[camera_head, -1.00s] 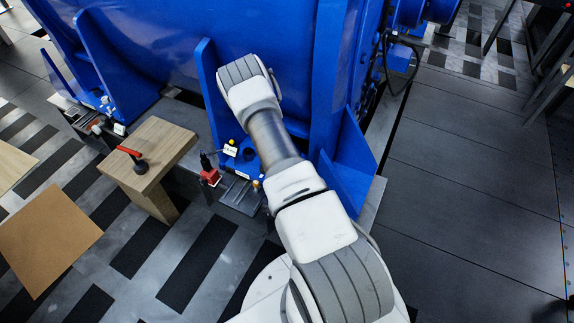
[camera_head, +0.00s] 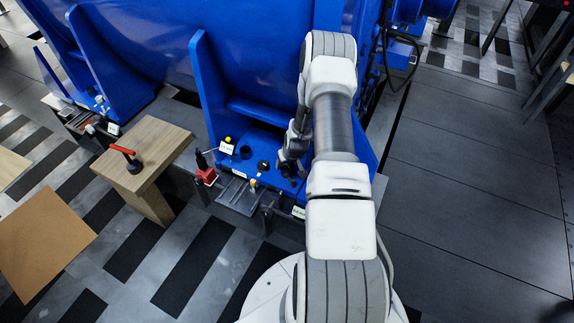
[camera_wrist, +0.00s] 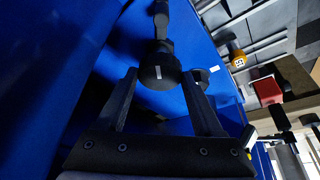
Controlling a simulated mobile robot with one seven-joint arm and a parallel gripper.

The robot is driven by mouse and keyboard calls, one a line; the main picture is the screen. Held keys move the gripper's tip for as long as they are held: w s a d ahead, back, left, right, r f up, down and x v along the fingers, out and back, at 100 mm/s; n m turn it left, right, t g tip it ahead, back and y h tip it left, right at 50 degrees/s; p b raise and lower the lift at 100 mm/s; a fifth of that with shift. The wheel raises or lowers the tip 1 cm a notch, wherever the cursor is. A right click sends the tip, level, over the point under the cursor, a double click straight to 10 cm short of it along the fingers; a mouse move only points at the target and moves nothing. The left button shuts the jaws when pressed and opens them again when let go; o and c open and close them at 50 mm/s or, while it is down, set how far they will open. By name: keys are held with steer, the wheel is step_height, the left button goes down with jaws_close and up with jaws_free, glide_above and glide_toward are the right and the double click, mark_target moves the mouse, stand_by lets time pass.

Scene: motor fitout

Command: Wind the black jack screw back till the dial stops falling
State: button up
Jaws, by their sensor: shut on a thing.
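The black jack screw (camera_wrist: 160,70) shows as a round black head with a light mark, between my fingertips in the wrist view. My gripper (camera_wrist: 159,78) is shut on it. In the head view my gripper (camera_head: 291,163) is low at the blue foot, beside the upright blue plate and partly hidden by my arm. A small yellow-rimmed round face (camera_wrist: 238,60), possibly the dial, shows at the right of the wrist view. It is too small to read.
A red block with a black top (camera_head: 207,176) stands left of the blue foot (camera_head: 265,140). A wooden stand (camera_head: 165,150) carries a red-handled tool (camera_head: 130,157). A brown board (camera_head: 45,240) lies on the floor. The right floor is clear.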

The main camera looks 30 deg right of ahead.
steer(key=shift+w+n, duration=0.1)
steer(key=shift+n, duration=0.2)
stand_by(0.4)
steer(key=o, duration=1.4)
